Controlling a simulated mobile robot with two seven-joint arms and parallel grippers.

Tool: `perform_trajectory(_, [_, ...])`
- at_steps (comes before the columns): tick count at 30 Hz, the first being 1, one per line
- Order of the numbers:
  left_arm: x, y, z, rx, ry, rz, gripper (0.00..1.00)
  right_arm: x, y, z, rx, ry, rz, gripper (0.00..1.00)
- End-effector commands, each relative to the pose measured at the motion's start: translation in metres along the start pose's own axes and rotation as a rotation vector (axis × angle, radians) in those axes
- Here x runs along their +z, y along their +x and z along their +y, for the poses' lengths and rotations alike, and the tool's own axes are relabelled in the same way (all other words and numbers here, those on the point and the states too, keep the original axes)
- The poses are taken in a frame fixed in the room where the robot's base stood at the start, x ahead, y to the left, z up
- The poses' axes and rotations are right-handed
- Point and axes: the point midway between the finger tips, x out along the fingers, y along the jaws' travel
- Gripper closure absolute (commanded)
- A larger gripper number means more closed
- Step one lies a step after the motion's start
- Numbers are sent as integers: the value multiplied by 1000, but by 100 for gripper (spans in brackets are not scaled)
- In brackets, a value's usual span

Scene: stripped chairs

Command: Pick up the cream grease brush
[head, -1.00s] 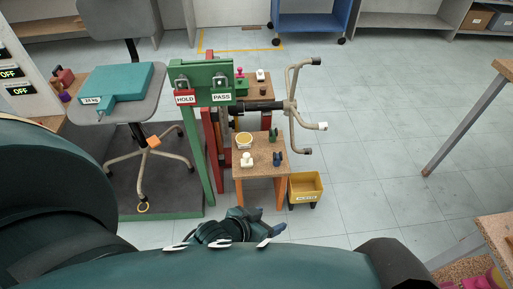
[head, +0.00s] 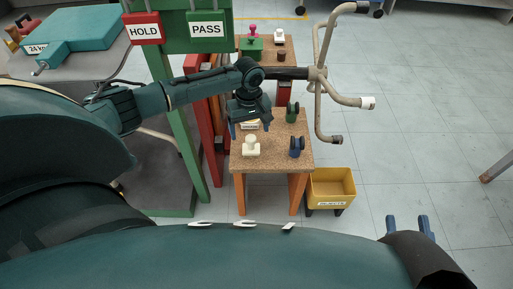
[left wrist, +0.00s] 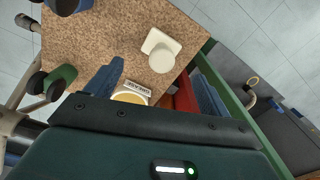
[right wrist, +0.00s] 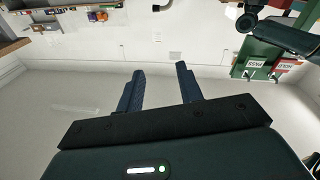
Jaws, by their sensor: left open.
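The cream grease brush (head: 251,147) stands on the small speckled-top table (head: 275,163), near its front left. It also shows in the left wrist view (left wrist: 161,52), just beyond the space between the fingertips. My left gripper (head: 250,130) is open and empty above the table, just behind the brush in the head view and apart from it. It partly hides a yellow-topped labelled tin (head: 249,124). My right gripper (head: 408,222) is open and empty at the lower right, away from the table.
A dark blue item (head: 296,147) and a green one (head: 292,112) stand on the table to the right. A bent metal tube frame (head: 330,90) juts out at the right. A green post (head: 180,120) stands left. A yellow bin (head: 331,186) sits on the floor.

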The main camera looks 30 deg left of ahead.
Motion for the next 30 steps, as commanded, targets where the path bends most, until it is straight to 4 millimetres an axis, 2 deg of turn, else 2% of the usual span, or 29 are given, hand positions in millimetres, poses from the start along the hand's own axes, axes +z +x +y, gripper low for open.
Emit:
perform_trajectory(1, [0,9,0,-1,-1,-1,19,2,0,-2,-3,-2,16,64])
perform_trajectory(8, [1,29,1,1,2,1,19,2,1,-4,-8,13,51,64])
perform_trajectory(15, [3,64,2,3,2,1,19,3,5,-6,-14,68,81,64])
perform_trajectory(23, [3,66,2,4,4,2,19,-1,6,-6,-15,81,86,64])
perform_trajectory(30, [4,66,2,4,4,2,38,-1,6,-6,-16,80,86,64])
